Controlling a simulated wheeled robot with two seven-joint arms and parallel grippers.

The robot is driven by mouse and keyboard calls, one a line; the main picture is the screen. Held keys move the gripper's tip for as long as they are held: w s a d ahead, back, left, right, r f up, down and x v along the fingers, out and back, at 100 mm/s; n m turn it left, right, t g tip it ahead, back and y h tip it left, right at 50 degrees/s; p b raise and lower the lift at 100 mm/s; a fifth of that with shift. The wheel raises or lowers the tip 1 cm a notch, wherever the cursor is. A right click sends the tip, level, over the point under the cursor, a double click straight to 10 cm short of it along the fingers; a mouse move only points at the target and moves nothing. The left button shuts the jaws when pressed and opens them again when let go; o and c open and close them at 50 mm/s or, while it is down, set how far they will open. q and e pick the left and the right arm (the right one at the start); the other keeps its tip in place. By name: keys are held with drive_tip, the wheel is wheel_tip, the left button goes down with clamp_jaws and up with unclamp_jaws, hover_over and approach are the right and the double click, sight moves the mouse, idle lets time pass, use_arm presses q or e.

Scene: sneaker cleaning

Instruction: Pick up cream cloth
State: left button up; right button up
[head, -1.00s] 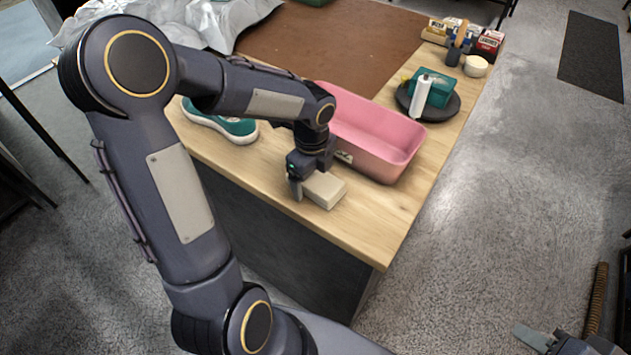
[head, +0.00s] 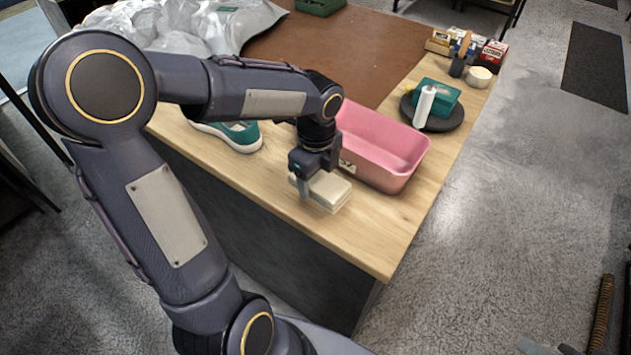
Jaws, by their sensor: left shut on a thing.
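The cream cloth (head: 331,192) is a folded, flat block at the near edge of the wooden table, left of the pink tub. My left gripper (head: 306,187) points down at its left end and is shut on it. One finger shows in front of the cloth; the other is hidden. I cannot tell whether the cloth touches the tabletop or is slightly above it. Only a small part of my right gripper (head: 535,347) shows at the bottom right edge, far from the cloth, and its jaws cannot be made out.
A pink tub (head: 385,145) stands just behind the cloth. A teal sneaker (head: 238,137) lies to the left, partly behind my arm. A dark round tray (head: 448,119) holds a teal box and white bottle. Small boxes stand at the back right. The front right table corner is clear.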

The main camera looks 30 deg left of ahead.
sight(318, 191)
use_arm(q)
drive_tip(key=s+r, duration=0.1)
drive_tip(key=s+d+r, duration=0.1)
drive_tip(key=r, duration=0.1)
drive_tip(key=s+d+r, duration=0.1)
drive_tip(key=shift+d+r, duration=0.1)
drive_tip(key=shift+r, duration=0.1)
drive_tip(key=s+d+r+b, duration=0.1)
drive_tip(key=s+d+r, duration=0.2)
drive_tip(key=s+d, duration=0.2)
drive_tip(key=shift+s+r, duration=0.3)
drive_tip(key=shift+s, duration=0.8)
